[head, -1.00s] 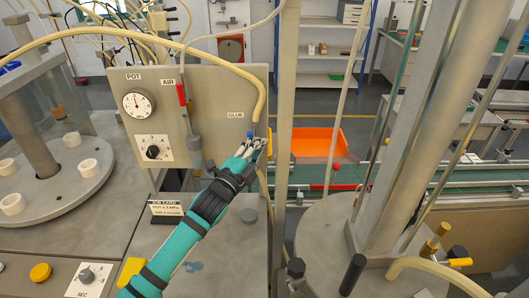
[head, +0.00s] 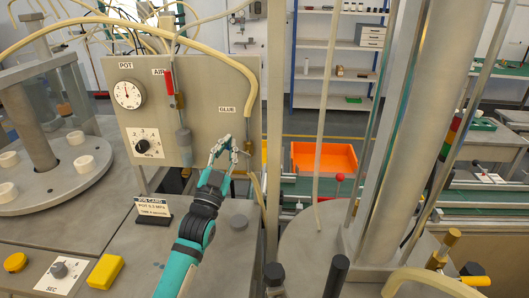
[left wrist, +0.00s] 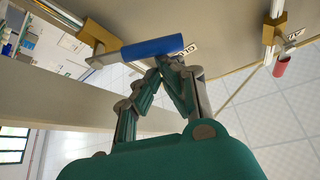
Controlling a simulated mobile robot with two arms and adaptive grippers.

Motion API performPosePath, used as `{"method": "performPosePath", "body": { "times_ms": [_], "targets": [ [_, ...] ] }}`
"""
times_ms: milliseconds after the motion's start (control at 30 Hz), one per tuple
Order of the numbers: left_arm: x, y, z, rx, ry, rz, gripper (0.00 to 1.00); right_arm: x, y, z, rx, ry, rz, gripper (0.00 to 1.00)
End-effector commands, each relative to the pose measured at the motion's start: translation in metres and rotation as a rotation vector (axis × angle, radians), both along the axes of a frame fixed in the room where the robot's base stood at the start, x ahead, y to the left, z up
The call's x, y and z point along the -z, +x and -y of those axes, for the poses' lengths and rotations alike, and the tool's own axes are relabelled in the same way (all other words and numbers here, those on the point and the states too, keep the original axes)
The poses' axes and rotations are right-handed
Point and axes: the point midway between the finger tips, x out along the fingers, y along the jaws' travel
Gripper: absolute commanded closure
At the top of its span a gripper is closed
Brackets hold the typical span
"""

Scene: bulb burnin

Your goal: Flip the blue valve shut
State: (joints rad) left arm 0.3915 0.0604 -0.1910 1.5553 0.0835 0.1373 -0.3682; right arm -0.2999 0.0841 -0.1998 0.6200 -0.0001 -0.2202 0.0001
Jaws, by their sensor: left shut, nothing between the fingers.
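The blue valve's handle (left wrist: 152,48) shows in the left wrist view as a blue sleeve reaching out from a brass body (left wrist: 98,35), beside the GLUE label on the panel. My left gripper (left wrist: 168,62) is shut and empty, its fingertips right at the handle's free end; I cannot tell whether they touch it. In the head view my left gripper (head: 230,148) is in front of the panel's lower right part, below the GLUE label (head: 227,109). The blue handle is not clearly visible there. My right gripper is not in view.
The grey panel (head: 205,130) also carries the POT gauge (head: 127,94), a black knob (head: 142,146) and the red AIR valve handle (head: 168,83). A job card (head: 153,211) stands on the bench below. A post (head: 274,130) rises just right of the panel.

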Motion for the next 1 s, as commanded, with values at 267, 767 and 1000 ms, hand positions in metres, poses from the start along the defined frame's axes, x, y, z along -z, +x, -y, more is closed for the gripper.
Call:
{"method": "performPosePath", "body": {
  "times_ms": [267,767,1000],
  "targets": [
    [0.013,0.0,-0.014,0.0,-0.229,-0.002,1.0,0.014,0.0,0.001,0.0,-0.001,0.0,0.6],
    [0.021,0.0,-0.02,0.0,-0.287,-0.001,1.0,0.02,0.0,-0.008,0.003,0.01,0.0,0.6],
    [0.022,0.0,-0.02,0.0,-0.286,-0.001,1.0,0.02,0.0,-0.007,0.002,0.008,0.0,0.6]
  ]
}}
